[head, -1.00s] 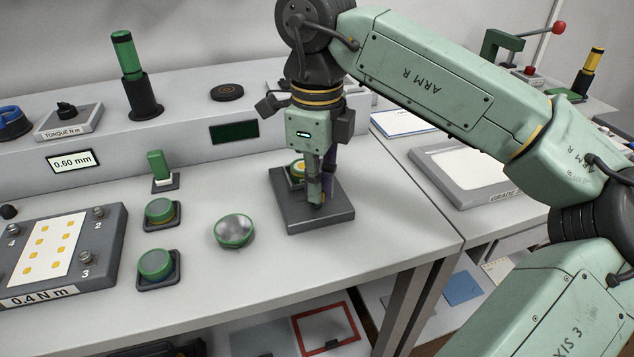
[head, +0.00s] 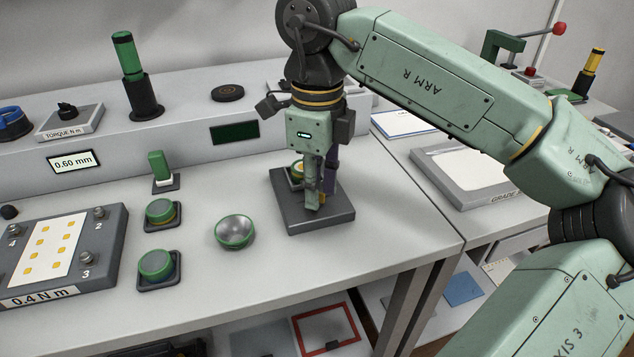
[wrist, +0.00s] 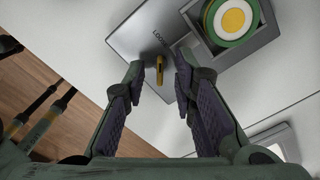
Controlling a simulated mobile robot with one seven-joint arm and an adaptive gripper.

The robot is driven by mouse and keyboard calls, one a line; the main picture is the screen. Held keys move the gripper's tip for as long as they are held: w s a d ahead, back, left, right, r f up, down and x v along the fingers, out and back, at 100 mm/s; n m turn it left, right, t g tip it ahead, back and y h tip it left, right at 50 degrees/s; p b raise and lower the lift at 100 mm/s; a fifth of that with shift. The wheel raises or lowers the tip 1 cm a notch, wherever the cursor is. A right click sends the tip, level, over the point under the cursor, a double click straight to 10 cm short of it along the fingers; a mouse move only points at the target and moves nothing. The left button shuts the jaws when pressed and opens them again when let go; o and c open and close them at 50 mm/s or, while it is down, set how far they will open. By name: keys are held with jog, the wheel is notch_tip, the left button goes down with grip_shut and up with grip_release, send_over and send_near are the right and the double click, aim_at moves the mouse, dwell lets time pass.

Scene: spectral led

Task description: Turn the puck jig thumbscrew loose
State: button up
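The puck jig (head: 335,212) is a dark grey plate on the bench, with a green-ringed puck (wrist: 232,20) with a white and yellow centre seated in its holder. The yellow thumbscrew (wrist: 159,70) stands on the plate near the LOOSE marking; only a small part of it (head: 322,198) shows in the head view. My gripper (wrist: 160,66) points down over the jig, its two purple-padded fingers on either side of the thumbscrew. In the wrist view there is a gap on both sides of it. In the head view my gripper (head: 319,200) partly hides the screw and puck.
A 0.4 N m plate fixture (head: 105,250) lies further left. The bench's front edge is close to the jig.

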notch_tip(320, 180, up, 12)
dwell(0.5)
